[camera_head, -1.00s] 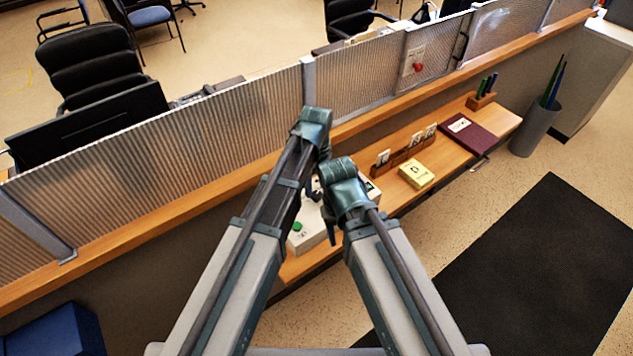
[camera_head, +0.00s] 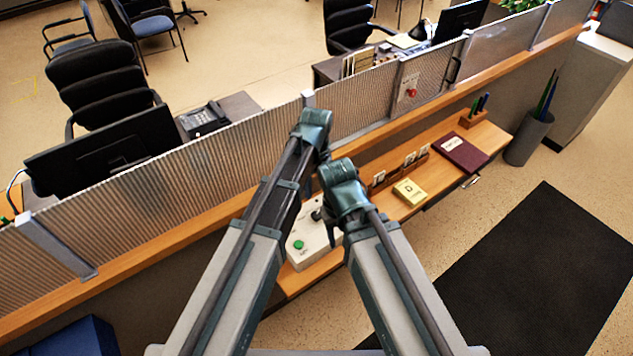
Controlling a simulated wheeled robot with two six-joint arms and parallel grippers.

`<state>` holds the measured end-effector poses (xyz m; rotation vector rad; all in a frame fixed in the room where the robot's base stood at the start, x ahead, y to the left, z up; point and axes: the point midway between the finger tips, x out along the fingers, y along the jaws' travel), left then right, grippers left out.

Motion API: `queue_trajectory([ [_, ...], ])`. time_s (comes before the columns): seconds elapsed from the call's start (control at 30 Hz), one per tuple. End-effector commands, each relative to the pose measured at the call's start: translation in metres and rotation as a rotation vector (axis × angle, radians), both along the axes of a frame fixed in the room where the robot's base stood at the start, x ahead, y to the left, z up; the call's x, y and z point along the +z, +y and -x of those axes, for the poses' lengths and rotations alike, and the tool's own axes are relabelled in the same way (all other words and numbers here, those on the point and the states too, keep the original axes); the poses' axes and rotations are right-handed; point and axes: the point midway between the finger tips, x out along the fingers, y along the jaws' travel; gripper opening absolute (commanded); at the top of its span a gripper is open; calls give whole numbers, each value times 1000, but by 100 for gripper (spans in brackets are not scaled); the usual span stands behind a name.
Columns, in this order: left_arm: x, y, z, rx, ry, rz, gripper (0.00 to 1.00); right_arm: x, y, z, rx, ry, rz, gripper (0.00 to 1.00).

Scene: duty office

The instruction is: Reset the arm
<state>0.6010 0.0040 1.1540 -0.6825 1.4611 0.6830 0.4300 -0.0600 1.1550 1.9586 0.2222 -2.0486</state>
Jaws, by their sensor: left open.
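My two arms reach up from the bottom edge in the camera_head view and are folded close together in the middle. My left arm (camera_head: 236,285) ends high at a teal joint in front of the partition. My left gripper (camera_head: 319,213) shows only as a small dark part between the arms, mostly hidden; it is open, and I see nothing held in it. My right arm (camera_head: 400,285) bends at a teal joint just right of the left one. I cannot make out my right gripper.
A wooden shelf (camera_head: 402,208) runs under the ribbed partition (camera_head: 200,172). It carries a control box with a green button (camera_head: 299,244), a yellow block (camera_head: 409,192) and a maroon folder (camera_head: 464,152). A grey bin (camera_head: 528,137) and dark mat (camera_head: 545,285) are at right.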

Motion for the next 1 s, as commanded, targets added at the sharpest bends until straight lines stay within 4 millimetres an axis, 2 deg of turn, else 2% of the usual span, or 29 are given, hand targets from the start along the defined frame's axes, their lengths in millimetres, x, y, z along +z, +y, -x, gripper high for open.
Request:
queue_trajectory([
  [0.27, 0, 2, 1, 15, 0, 0, 74, 0, 0, 0, 0, 0, 0, 50],
  [0.37, 0, 12, 7, 116, -3, 1, 74, 0, 0, 0, 0, 0, 0, 50],
  [0.47, 0, 32, 18, 336, -10, 5, 74, 0, 0, 0, 0, 0, 0, 50],
  [0.8, 0, 111, 67, 1353, -34, 33, 74, 0, 0, 0, 0, 0, 0, 50],
  [1.0, 0, 141, 90, 1815, -38, 53, 74, 0, 0, 0, 0, 0, 0, 50],
])
